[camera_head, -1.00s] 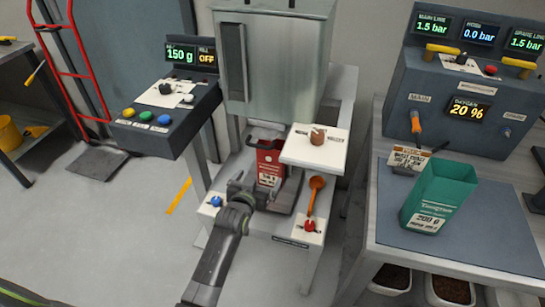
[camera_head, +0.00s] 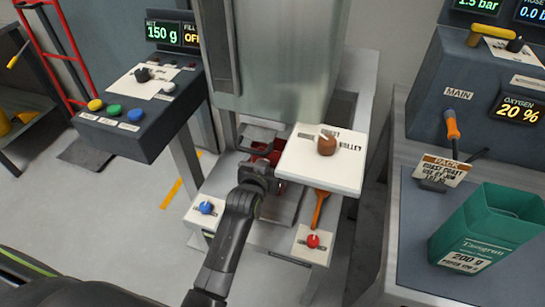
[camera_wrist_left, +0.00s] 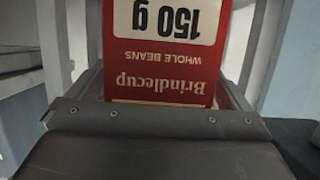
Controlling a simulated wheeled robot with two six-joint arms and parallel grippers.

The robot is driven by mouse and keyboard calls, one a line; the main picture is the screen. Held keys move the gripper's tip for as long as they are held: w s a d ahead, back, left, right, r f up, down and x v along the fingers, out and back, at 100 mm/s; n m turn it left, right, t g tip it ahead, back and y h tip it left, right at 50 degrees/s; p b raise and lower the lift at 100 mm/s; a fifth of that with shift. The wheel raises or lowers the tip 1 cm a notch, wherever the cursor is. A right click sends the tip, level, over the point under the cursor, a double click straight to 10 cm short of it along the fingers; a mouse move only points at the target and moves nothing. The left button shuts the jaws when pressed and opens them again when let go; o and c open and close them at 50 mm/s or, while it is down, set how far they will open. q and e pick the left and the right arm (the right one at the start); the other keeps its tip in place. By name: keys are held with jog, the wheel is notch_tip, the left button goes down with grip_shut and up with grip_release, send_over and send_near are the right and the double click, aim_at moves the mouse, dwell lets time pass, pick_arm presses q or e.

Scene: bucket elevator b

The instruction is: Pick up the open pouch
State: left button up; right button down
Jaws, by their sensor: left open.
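A red pouch (camera_head: 276,157) stands under the grey filling machine, mostly hidden by my left gripper (camera_head: 262,158) in the head view. In the left wrist view the red pouch (camera_wrist_left: 165,60) appears upside down, its label reading "Brindlecup", "WHOLE BEANS" and "150 g". My left gripper is open, right in front of the pouch; I cannot tell whether its fingers touch it. The pouch's top is hidden. A green pouch (camera_head: 475,235) with a visibly open top and a 200 g label stands on the right table. My right gripper is not in view.
A white panel with a brown knob (camera_head: 326,146) juts out right of the red pouch. Below are a blue knob (camera_head: 206,208), a red knob (camera_head: 313,241) and an orange scoop (camera_head: 320,205). A control box (camera_head: 140,112) stands left.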

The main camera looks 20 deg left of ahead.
pick_arm(q)
jog(key=shift+s+r, duration=0.2)
jog(key=shift+r, duration=0.05)
jog(key=shift+f, duration=0.1)
jog(key=c, duration=0.7)
jog(key=shift+w+r, duration=0.1)
jog(key=shift+r, duration=0.1)
